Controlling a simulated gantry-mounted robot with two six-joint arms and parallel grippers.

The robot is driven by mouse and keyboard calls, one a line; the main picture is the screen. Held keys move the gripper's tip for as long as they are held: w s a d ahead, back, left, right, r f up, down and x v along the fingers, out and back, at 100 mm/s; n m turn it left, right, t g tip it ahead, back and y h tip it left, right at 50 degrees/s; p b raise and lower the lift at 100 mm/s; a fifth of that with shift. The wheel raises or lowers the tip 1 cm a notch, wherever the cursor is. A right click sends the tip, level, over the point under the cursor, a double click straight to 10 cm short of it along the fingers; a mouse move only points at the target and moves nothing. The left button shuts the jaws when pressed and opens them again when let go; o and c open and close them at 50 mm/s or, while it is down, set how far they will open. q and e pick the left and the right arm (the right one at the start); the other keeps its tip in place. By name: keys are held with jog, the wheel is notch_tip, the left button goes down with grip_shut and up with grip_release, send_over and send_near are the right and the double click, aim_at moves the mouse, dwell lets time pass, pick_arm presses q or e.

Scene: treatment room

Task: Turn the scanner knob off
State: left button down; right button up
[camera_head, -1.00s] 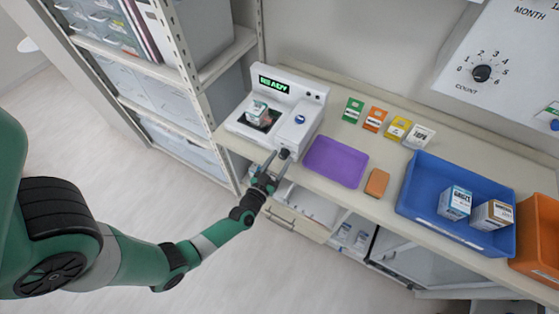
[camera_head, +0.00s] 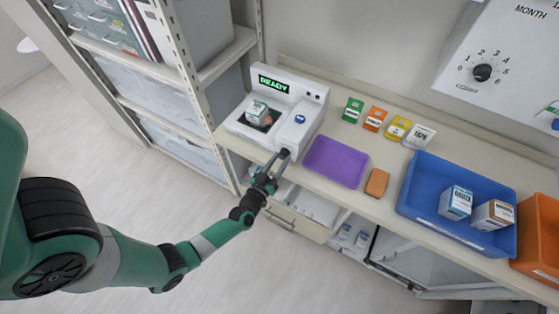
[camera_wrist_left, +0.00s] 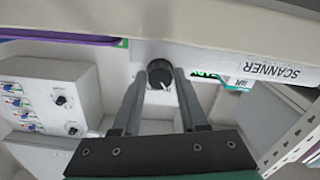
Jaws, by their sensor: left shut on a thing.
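The white scanner (camera_head: 297,131) stands on the counter at the back left, with a green READY display (camera_head: 273,84) lit. A small box (camera_head: 257,112) sits on its dark plate. The dark scanner knob (camera_wrist_left: 160,75) shows in the left wrist view on the scanner's front face, with a light mark on it. My left gripper (camera_head: 279,156) is at that front face. In the left wrist view its two fingers (camera_wrist_left: 159,82) are on either side of the knob and shut on it. The knob is hidden by the fingers in the head view. My right gripper is not in view.
A purple tray (camera_head: 336,162) and an orange-brown block (camera_head: 377,183) lie right of the scanner. A blue bin (camera_head: 412,207) holds boxes. Several coloured packets stand behind. A shelf rack (camera_head: 203,93) stands close on the left. A dial panel (camera_head: 500,55) is on the wall.

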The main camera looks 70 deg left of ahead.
pick_arm(q)
jog(key=n+b, duration=0.1)
jog(key=n, duration=0.5)
jog(key=shift+n, duration=0.4)
dwell(0.3)
jog(key=shift+c, duration=2.2)
grip_release()
jog(key=p+v, duration=0.2)
jog(key=v, duration=0.9)
jog(key=shift+s+d, duration=0.2)
jog(key=shift+s, duration=0.1)
jog(key=shift+r, duration=0.1)
